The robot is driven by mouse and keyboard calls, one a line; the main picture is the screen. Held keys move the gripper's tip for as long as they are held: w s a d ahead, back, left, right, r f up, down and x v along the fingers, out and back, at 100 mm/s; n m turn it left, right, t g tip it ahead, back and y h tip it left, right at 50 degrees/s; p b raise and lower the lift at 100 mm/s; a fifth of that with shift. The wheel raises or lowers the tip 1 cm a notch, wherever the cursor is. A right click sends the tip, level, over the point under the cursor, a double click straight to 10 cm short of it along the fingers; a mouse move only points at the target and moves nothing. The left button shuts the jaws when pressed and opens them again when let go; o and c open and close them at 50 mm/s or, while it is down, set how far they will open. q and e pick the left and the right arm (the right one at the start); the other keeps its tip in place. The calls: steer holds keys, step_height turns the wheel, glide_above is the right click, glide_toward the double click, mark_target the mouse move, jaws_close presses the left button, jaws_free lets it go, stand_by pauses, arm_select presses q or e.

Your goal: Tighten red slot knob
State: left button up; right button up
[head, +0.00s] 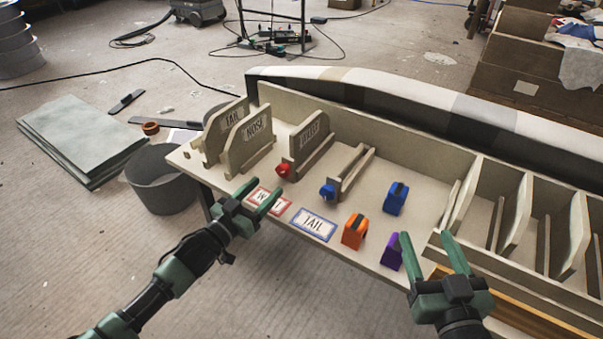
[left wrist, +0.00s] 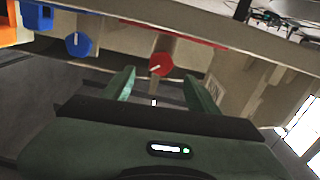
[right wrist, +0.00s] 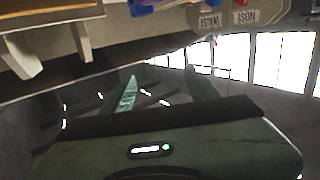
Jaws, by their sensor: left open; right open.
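The red slot knob (head: 284,170) sits at the front end of a slot that holds an upright board (head: 310,134). In the left wrist view the red knob (left wrist: 160,65) shows just beyond and between the fingertips, with a pale line on its face. My left gripper (head: 258,193) is open and empty, in front of the red knob and apart from it. The blue slot knob (head: 327,191) is at the front of the neighbouring empty slot. My right gripper (head: 434,252) is open and empty over the front edge of the bench, right of the purple block.
Orange (head: 355,231), blue (head: 395,198) and purple (head: 391,251) blocks stand on the bench right of the knobs. Label cards, one reading TAIL (head: 313,224), lie along the front edge. TAIL and NOSE boards (head: 248,138) stand left. A grey bucket (head: 160,180) is on the floor.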

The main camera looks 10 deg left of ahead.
mark_target(280, 174)
arm_select(q)
steer(key=shift+w+f, duration=0.1)
steer(key=shift+w, duration=0.05)
steer(key=shift+w+d, duration=0.2)
steer(key=shift+w, duration=0.15)
steer(key=b+x, duration=0.2)
steer(key=x, duration=0.4)
steer(key=shift+f, duration=0.1)
steer(key=shift+w+d, duration=0.1)
steer(key=shift+w, duration=0.3)
arm_select(e)
step_height(280, 174, up, 9)
steer(key=s+t+y, duration=0.1)
steer(key=t, duration=0.4)
steer(key=shift+s+a+r+t+y, duration=0.15)
steer(key=shift+s+a+t+y, duration=0.15)
steer(key=shift+s+y, duration=0.1)
arm_select(q)
jaws_close()
arm_select(e)
steer(key=shift+w, duration=0.1)
